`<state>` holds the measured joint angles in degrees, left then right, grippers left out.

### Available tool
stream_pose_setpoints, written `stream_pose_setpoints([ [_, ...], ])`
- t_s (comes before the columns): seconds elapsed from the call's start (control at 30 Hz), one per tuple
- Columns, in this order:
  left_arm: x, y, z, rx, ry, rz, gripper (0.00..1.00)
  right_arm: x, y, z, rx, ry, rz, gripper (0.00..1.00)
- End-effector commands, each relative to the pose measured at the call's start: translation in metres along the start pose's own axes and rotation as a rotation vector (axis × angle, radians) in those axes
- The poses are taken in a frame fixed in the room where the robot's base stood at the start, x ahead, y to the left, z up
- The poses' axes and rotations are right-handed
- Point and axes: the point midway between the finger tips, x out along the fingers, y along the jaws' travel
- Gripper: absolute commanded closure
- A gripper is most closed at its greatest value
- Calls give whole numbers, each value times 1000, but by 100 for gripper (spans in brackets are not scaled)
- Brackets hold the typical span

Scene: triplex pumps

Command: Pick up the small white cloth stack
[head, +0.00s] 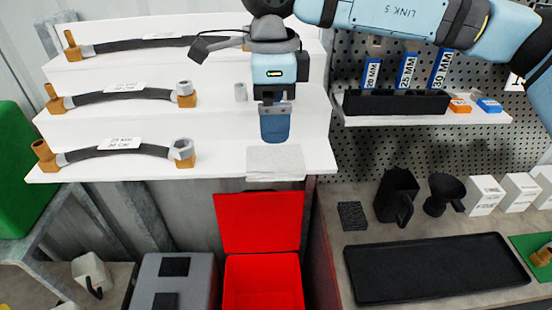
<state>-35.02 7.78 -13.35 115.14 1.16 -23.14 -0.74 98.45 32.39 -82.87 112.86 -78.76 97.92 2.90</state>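The small white cloth stack (275,163) lies at the front edge of the lowest white shelf step, its front part reaching over the edge. My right gripper (275,137) hangs pointing down just above and behind the stack in the picture. Its fingers show as one blue block, so I cannot tell how far apart they are. No cloth shows between them. A gap to the stack seems visible, but the depth is hard to judge. My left gripper is not in view.
Black hoses with brass fittings (115,153) lie on the steps to the left. An open red box (262,222) is below the shelf. A black tray (430,268) lies on the right bench.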

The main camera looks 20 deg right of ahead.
Motion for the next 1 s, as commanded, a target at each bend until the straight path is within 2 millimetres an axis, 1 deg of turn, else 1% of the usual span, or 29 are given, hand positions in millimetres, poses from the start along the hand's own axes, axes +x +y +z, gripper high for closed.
stream_pose_setpoints([
  [0.03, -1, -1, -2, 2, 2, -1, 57, 10, 0, -1, 0, 1, 2, 0],
  [0.1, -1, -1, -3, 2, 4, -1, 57, 22, 0, -1, 1, 1, 2, 0],
  [0.2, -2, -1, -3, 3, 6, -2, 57, 34, 0, 0, 0, 0, 1, 0],
  [0.37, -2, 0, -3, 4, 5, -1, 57, 44, 0, -1, 0, 0, -1, 0],
  [0.43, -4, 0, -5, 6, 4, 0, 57, 50, 0, -2, 1, 1, 1, 0],
  [0.6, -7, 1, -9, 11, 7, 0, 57, 77, -1, -7, 2, 1, 2, 0],
  [0.7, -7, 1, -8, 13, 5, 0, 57, 88, -1, -6, 1, 0, 1, 0],
  [0.8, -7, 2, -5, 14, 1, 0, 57, 93, -1, -6, 1, -1, -1, 0],
  [1.0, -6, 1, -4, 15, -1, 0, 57, 94, -1, -6, 0, -1, -1, 0],
])
